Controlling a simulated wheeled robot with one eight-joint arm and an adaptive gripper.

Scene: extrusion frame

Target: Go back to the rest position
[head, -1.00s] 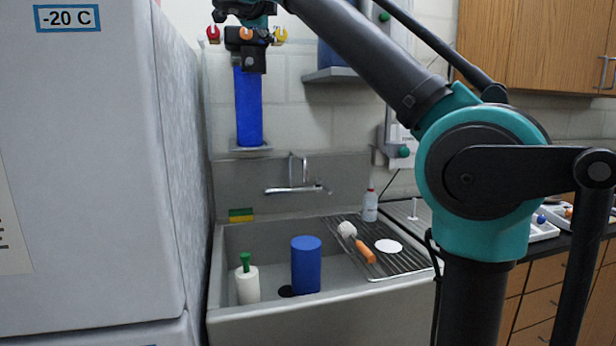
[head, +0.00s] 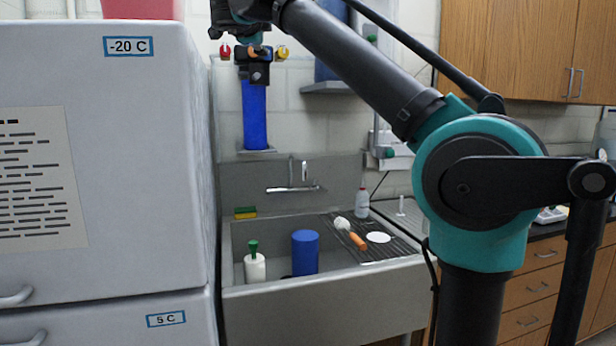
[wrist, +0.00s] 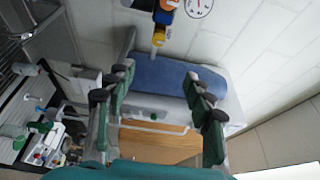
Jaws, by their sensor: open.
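My gripper (wrist: 160,80) shows in the wrist view with its two green-and-black fingers spread wide apart and nothing held between them. Behind the gap is a blue rounded body (wrist: 163,76) on a white shelf-like base; the fingers appear apart from it. In the head view my arm reaches up and left across the picture, over the sink. Its far end is at the top edge, partly cut off, so the fingers cannot be made out there.
A grey freezer (head: 150,190) marked -20 C stands close on the left. The sink (head: 300,311) holds a blue cylinder (head: 305,255) and a white bottle (head: 255,268). Above it are a faucet (head: 293,188) and a tall blue cylinder (head: 254,115). Wooden cabinets (head: 520,50) are at right.

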